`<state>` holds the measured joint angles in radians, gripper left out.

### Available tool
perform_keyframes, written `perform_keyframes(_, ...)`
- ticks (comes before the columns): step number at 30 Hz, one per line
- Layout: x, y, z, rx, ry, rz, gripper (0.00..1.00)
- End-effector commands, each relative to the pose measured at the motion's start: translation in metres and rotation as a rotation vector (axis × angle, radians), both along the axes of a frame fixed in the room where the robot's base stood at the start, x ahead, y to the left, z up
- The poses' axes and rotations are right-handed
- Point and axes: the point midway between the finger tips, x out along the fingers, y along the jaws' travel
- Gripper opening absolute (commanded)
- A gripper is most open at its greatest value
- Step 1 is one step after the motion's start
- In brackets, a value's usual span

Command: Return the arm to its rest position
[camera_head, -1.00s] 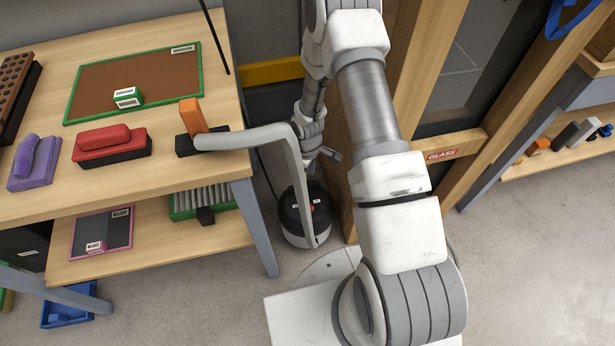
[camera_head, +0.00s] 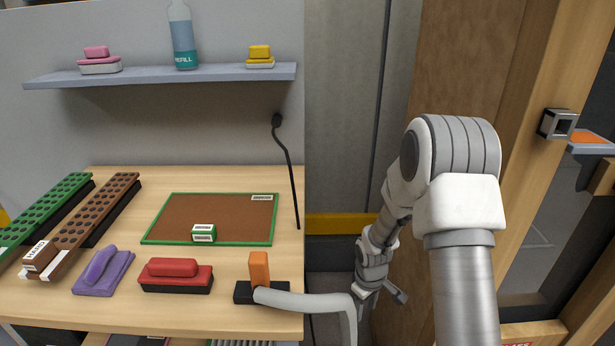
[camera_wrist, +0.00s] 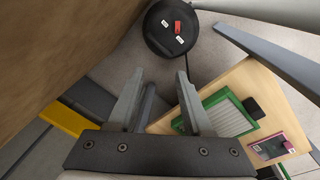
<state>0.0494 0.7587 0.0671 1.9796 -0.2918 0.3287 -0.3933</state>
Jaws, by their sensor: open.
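My arm (camera_head: 462,290) is on the right of the head view, bent at an upper joint, with its far part hanging down. My gripper (camera_head: 398,294) is small there, beside the table's right side and beyond the grey hose. In the wrist view my gripper (camera_wrist: 158,75) has its two fingers spread with nothing between them. It points down towards the floor, where a round black canister (camera_wrist: 170,28) with a red part on top stands. No held object shows in either view.
The wooden table (camera_head: 222,312) at left holds an orange-handled black tool (camera_head: 259,268) with a grey hose (camera_head: 312,303), a red-and-black block (camera_head: 176,274) and a brown board (camera_head: 208,215). A wooden frame (camera_head: 555,100) stands close on the right. A shelf (camera_head: 180,76) hangs above.

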Motion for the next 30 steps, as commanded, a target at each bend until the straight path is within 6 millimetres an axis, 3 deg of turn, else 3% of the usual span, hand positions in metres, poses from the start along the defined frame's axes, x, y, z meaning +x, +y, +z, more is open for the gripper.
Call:
perform_keyframes(3,0.001,-0.003,0.043,-0.007,-0.038,-0.046,0.50)
perform_keyframes(15,-0.024,-0.008,0.162,-0.003,-0.140,-0.204,0.50)
perform_keyframes(30,-0.095,-0.006,0.275,0.054,-0.262,-0.393,0.50)
